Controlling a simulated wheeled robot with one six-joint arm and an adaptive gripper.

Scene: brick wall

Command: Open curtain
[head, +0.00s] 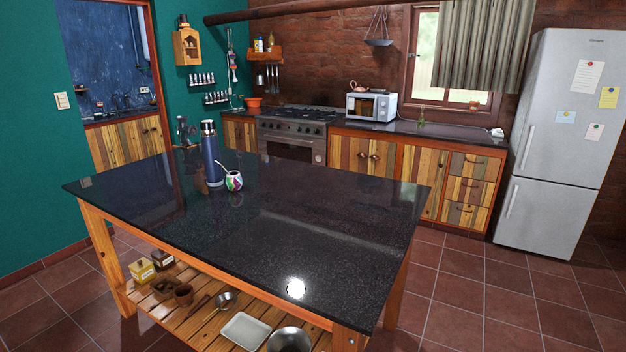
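A grey-green curtain (484,45) hangs in folds at the window (432,62) on the back brick wall, left of the fridge. It covers the right and middle of the window and runs past the frame on the right. The left strip of glass and a low strip beneath the curtain are bare, with bright green outside. The curtain's top edge is cut off by the picture. My gripper is not in the head view.
A black-topped island (290,240) fills the foreground, with a flask (211,158) and a mate cup (234,181) on it. The back counter (440,131) with a microwave (371,106) runs below the window. A fridge (565,130) stands right. Tiled floor (480,300) is clear right of the island.

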